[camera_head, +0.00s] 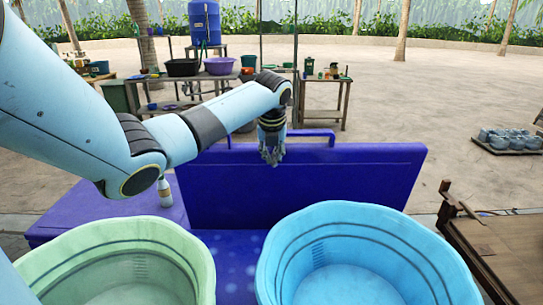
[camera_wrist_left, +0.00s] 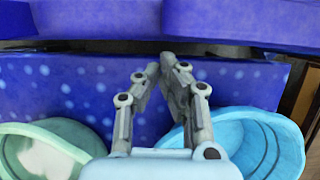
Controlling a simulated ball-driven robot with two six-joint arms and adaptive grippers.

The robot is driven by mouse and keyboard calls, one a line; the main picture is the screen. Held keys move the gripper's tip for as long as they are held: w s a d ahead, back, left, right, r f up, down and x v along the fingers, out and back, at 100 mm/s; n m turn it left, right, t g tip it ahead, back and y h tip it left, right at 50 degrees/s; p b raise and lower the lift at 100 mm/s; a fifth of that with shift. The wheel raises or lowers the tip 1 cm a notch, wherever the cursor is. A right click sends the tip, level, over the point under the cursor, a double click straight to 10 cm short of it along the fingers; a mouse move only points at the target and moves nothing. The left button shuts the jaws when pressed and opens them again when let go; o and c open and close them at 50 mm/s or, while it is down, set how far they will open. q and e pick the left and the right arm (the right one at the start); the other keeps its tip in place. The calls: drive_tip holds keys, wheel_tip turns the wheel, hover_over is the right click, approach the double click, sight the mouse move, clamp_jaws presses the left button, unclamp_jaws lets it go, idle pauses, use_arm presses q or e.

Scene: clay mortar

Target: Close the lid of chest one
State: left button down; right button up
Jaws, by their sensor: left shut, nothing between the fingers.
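The blue-violet chest has its lid (camera_head: 350,180) standing raised and upright, with a bar handle (camera_head: 315,133) along its top edge. The speckled blue surface of the chest (camera_head: 232,250) shows below the lid, partly hidden by two tubs. My left gripper (camera_head: 272,160) points down in front of the lid's upper middle, overlapping it in the head view; contact cannot be told. In the left wrist view the gripper (camera_wrist_left: 165,65) is shut and empty above the speckled blue surface (camera_wrist_left: 85,85), with the lid (camera_wrist_left: 240,22) across the top. My right gripper is not in view.
A green tub (camera_head: 120,255) and a light blue tub (camera_head: 350,245) stand in front. A small bottle (camera_head: 165,192) stands left of the lid. A wooden table (camera_head: 510,250) is at right. Work tables (camera_head: 345,85) stand behind; open sand lies between.

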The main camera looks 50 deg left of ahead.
use_arm(q)
drive_tip(key=w+a+b, duration=0.1)
drive_tip(key=w+a, duration=0.1)
drive_tip(key=w+a+r+b, duration=0.1)
drive_tip(key=w+a, duration=0.1)
drive_tip(key=a, duration=0.1)
drive_tip(key=shift+b, duration=0.4)
drive_tip(key=shift+w+a+r, duration=0.15)
drive_tip(key=shift+w+a, duration=0.1)
drive_tip(key=shift+r, duration=0.2)
